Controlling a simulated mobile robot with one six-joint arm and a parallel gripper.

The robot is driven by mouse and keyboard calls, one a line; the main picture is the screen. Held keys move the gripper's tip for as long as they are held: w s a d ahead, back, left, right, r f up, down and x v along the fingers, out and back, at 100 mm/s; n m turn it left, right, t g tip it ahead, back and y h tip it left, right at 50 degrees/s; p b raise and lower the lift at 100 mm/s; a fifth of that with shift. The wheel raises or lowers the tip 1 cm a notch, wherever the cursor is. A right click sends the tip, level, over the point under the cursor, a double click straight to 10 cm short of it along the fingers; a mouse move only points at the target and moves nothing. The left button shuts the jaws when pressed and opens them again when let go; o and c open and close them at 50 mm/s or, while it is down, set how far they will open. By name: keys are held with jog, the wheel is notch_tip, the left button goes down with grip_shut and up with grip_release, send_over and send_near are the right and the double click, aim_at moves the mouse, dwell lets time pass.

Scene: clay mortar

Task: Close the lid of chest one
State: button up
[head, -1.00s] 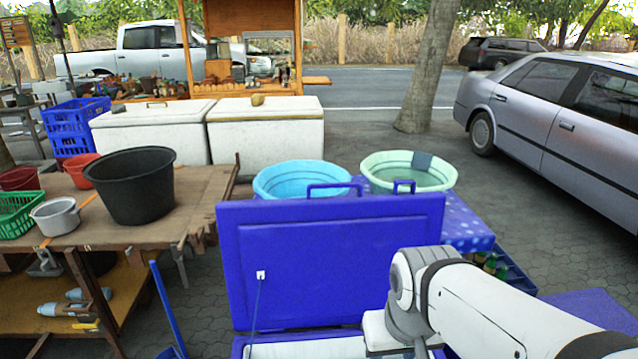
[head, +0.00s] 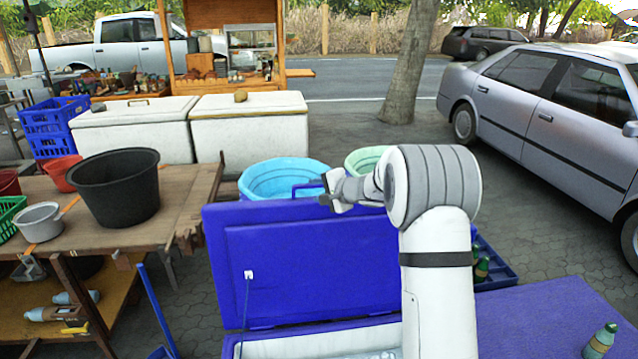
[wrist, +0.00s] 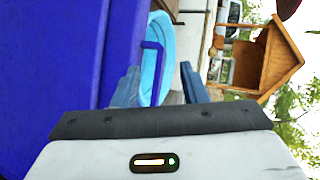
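A blue chest stands in front of me with its lid (head: 300,265) raised upright. Its white inner rim (head: 320,343) shows at the bottom of the head view. A thin cord hangs from the lid's inner face. A blue handle (wrist: 156,62) sticks out at the lid's edge in the wrist view; it also shows on the lid's top edge in the head view (head: 297,188). My gripper (head: 326,189) is at the lid's top edge, close to the handle. In the wrist view my gripper (wrist: 160,85) is open, with the handle seen between its fingers. I cannot tell whether they touch.
A closed blue surface (head: 550,318) with a green bottle (head: 600,342) lies at the right. A wooden table (head: 185,195) with a black tub (head: 115,187) stands left. Blue (head: 283,180) and green (head: 362,160) basins stand behind the lid. White coolers (head: 250,130) are farther back.

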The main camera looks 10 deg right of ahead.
aim_at(320, 186)
jog(key=shift+w+d+f+m+t+h+p, duration=0.3)
jog(key=shift+w+f+m+p, duration=0.5)
jog(key=shift+w, duration=1.5)
jog(key=shift+w+d+f+m+t+h+p, duration=0.15)
jog(key=shift+w+d+f+m+t+p, duration=0.25)
jog(key=shift+w+f, duration=1.35)
jog(key=shift+w+d+f+m+t+h+p, duration=0.25)
jog(key=shift+w+f+m+t+p, duration=0.25)
jog(key=shift+w, duration=2.3)
jog(key=shift+c, duration=0.5)
grip_shut()
